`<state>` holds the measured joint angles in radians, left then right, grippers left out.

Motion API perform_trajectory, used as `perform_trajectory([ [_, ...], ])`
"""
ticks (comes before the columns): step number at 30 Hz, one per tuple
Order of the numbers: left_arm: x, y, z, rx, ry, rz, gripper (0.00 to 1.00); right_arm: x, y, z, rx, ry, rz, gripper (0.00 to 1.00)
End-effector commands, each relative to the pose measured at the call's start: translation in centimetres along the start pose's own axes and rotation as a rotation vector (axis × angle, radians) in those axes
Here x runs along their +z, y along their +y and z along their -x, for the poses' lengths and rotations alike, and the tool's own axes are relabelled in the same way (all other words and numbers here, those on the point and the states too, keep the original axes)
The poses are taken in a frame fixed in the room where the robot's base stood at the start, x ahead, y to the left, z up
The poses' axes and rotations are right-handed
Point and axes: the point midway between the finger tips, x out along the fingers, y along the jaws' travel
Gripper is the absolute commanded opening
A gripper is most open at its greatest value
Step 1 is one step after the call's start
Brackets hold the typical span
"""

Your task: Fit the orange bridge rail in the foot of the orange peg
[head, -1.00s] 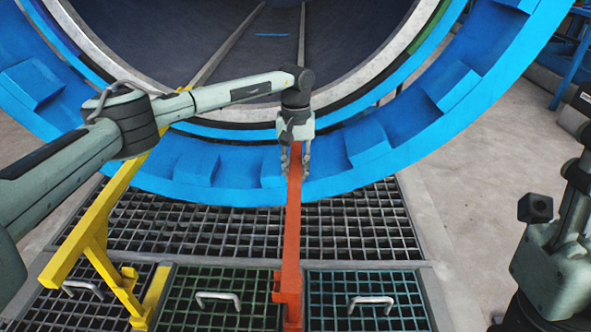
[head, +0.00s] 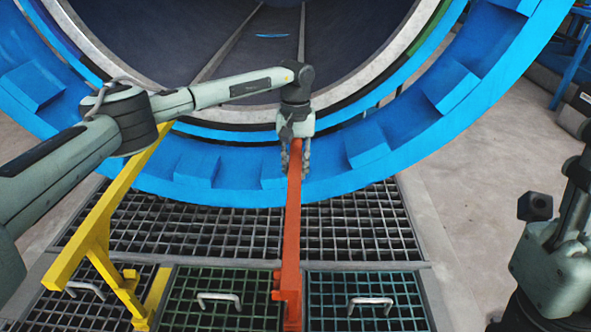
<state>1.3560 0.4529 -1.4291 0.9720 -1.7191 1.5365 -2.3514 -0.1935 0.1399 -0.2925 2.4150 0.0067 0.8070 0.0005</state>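The orange bridge rail (head: 293,225) is a long bar running from the blue ring's lower rim toward the bottom of the head view. My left gripper (head: 295,160) points down at its far end, one finger on each side, and looks shut on it. Orange blocks (head: 279,288) show beside the rail's near end, low in the view. I cannot tell which part is the orange peg or its foot, or whether the rail is seated there. My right arm (head: 555,255) is at the right edge; its gripper does not show.
The large blue ring (head: 400,140) of the autoclave opening lies ahead. A yellow rail (head: 110,205) with a yellow support stands at left, below my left arm. Dark grating (head: 360,225) and handled green panels (head: 215,285) cover the floor. Bare concrete (head: 460,215) lies at right.

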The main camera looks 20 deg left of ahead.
Motion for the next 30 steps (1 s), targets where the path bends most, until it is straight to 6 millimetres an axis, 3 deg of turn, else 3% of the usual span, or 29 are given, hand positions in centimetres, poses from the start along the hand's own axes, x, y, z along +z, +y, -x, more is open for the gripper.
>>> perform_trajectory([
  [7, -0.03, 0.07, 1.11, 0.003, 0.003, 0.000, 0.00, -0.08, 0.03, -0.55, -0.002, -0.001, 0.000, 0.40],
  [30, -0.05, 0.07, 0.36, 0.004, -0.015, 0.000, 0.00, 0.01, -0.05, -0.48, -0.014, 0.007, 0.003, 0.40],
])
